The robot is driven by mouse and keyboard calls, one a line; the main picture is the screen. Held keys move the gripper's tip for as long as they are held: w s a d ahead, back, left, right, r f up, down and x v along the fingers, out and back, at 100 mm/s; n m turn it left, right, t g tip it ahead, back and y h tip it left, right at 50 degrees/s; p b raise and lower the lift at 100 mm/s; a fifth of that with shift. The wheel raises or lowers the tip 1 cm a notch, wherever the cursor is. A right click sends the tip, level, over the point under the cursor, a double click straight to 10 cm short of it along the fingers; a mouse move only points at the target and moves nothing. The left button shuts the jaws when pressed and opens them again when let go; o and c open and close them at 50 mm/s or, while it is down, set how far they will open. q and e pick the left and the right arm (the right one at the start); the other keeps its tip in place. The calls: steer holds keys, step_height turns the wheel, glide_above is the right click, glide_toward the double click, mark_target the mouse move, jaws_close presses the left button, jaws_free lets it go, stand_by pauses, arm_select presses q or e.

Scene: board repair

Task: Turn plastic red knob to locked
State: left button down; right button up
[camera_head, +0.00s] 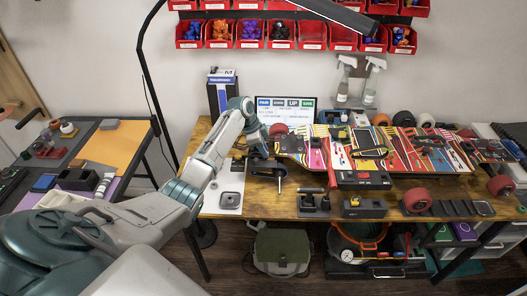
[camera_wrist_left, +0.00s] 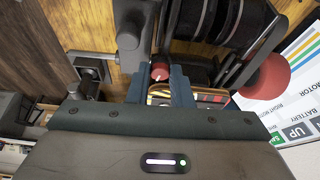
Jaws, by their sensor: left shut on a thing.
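The small red knob (camera_wrist_left: 160,71) with a white mark shows in the left wrist view, between the tips of my left gripper (camera_wrist_left: 161,86). The gripper is shut on the knob, one dark finger on each side. In the head view my left gripper (camera_head: 262,158) reaches down at the left end of the colourful skateboard (camera_head: 335,148), and I cannot make out the knob there. I cannot read from the mark whether the knob stands at locked. My right gripper is in neither view.
A red wheel (camera_wrist_left: 266,78) is close beside the gripper. A white sign (camera_head: 285,108) stands behind it. A black block (camera_wrist_left: 93,70) lies on the wooden table (camera_head: 258,205). A red-and-black device (camera_head: 361,179) and small fixtures stand at the table's front.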

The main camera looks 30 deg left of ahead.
arm_select(q)
steer(key=m+b, duration=0.1)
steer(key=m, duration=0.1)
steer(key=m+g+b, duration=0.1)
steer(key=shift+w+f+m+h+b, duration=0.1)
steer(key=shift+w+m+h+b, duration=0.2)
steer(key=shift+m+h, duration=0.1)
steer(key=m+g+b, duration=0.1)
steer(key=m+b, duration=0.1)
steer(key=m, duration=0.1)
steer(key=shift+m+g+b, duration=0.3)
steer(key=shift+b, duration=0.05)
steer(key=shift+w+m+g+b, duration=0.15)
steer(key=shift+m+g+b, duration=0.25)
steer(key=shift+m+b, duration=0.4)
steer(key=shift+m+g+b, duration=0.4)
steer(key=shift+m, duration=1)
steer(key=shift+w+m+g+y, duration=0.1)
steer(key=shift+m+g+y, duration=0.25)
steer(key=shift+m, duration=0.45)
steer(key=shift+r+m+g+y, duration=0.25)
steer(key=shift+m+g, duration=0.1)
steer(key=shift+m, duration=0.75)
steer(key=shift+f, duration=0.1)
